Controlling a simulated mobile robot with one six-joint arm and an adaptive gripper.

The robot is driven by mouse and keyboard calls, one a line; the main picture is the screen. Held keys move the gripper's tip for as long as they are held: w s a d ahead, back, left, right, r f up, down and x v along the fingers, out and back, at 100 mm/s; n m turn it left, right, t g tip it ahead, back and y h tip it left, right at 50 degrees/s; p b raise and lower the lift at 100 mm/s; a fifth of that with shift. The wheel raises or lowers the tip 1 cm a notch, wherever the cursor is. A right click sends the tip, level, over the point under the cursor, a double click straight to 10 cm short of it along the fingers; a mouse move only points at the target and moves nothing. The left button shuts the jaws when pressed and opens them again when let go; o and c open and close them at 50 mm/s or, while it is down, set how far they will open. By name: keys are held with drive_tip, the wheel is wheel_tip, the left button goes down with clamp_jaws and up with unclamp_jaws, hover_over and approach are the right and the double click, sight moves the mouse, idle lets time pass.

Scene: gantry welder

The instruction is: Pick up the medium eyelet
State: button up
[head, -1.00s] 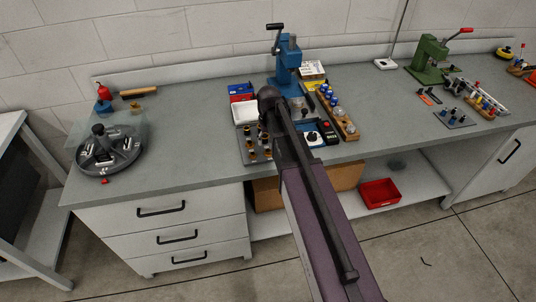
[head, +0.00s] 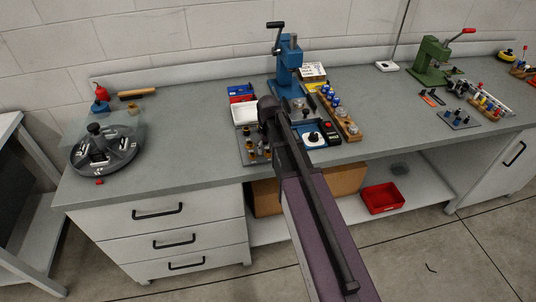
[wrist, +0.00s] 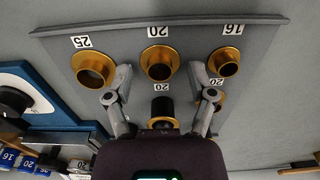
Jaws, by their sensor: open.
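The medium eyelet (wrist: 158,62) is a brass flanged ring by a label "20", in the middle of the back row of a grey tray (wrist: 120,27) in the wrist view. A larger eyelet (wrist: 93,68) by "25" is left of it and a smaller one (wrist: 224,62) by "16" is right. My gripper (wrist: 160,78) is open, its fingers apart on either side just in front of the medium eyelet, with nothing between them held. A black post (wrist: 162,108) stands between the fingers. Another brass piece is partly hidden behind the right finger. My arm partly covers the tray (head: 246,158) in the head view.
A blue press (head: 286,62) stands behind the tray. A white box (head: 245,113), a wooden rack of blue-capped parts (head: 345,126) and a black-and-white device (head: 313,138) sit close by. A round dark carousel (head: 104,152) is at left; bench between is clear.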

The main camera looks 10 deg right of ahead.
drive_tip(key=c, duration=0.8)
drive_tip(key=shift+r, duration=0.15)
wheel_tip(320, 180, up, 4)
drive_tip(key=p, duration=0.3)
drive_tip(key=shift+f+p, duration=0.25)
drive_tip(key=shift+p, duration=0.15)
drive_tip(key=s+d+r+p, duration=0.1)
drive_tip(key=s+d, duration=0.3)
drive_tip(key=s, duration=1.1)
drive_tip(key=shift+s, duration=0.25)
drive_tip(key=shift+s+d, duration=0.1)
